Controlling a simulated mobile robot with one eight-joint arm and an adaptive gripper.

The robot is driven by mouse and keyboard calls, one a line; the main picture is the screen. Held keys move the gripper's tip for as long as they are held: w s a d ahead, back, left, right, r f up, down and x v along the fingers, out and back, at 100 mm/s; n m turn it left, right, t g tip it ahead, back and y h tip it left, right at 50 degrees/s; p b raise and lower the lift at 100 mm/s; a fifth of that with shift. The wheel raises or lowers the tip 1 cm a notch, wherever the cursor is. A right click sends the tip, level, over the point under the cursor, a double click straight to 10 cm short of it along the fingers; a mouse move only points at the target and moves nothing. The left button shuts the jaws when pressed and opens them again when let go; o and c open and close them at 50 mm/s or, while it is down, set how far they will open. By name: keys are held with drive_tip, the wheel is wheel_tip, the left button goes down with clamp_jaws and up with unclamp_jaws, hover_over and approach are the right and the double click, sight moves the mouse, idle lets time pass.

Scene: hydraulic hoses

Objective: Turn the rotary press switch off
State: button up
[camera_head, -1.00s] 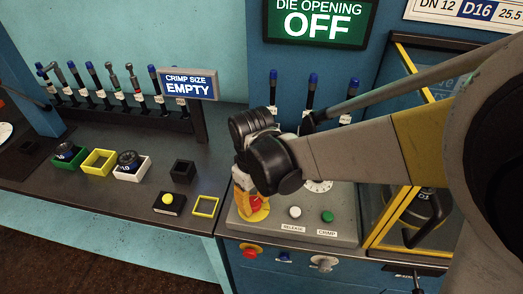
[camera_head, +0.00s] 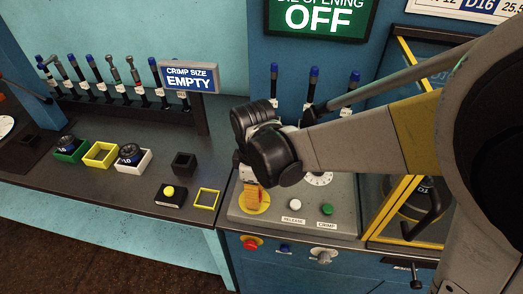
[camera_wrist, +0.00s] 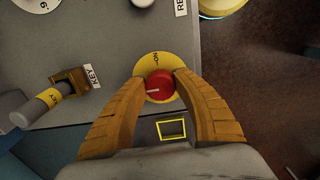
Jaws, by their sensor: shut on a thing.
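The rotary press switch is a red knob (camera_wrist: 160,86) with a white line, on a round yellow plate (camera_wrist: 155,62) with black lettering. The white line points left in the wrist view. My gripper (camera_wrist: 161,82) has its two orange-brown fingers closed on the knob from both sides. In the head view the yellow plate (camera_head: 264,208) shows on the grey console below my gripper (camera_head: 252,196). The knob itself is hidden there by my fingers and wrist.
White (camera_head: 294,208) and green (camera_head: 327,209) buttons sit right of the switch. A red knob (camera_head: 250,243) is on the console front. A key switch (camera_wrist: 62,90) lies left in the wrist view. A yellow square frame (camera_head: 207,198) is left on the bench.

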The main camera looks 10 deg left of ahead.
idle(0.4)
drive_tip(key=o, duration=1.2)
drive_tip(key=shift+r, duration=0.1)
wheel_tip(320, 180, up, 12)
drive_tip(key=shift+f, duration=0.1)
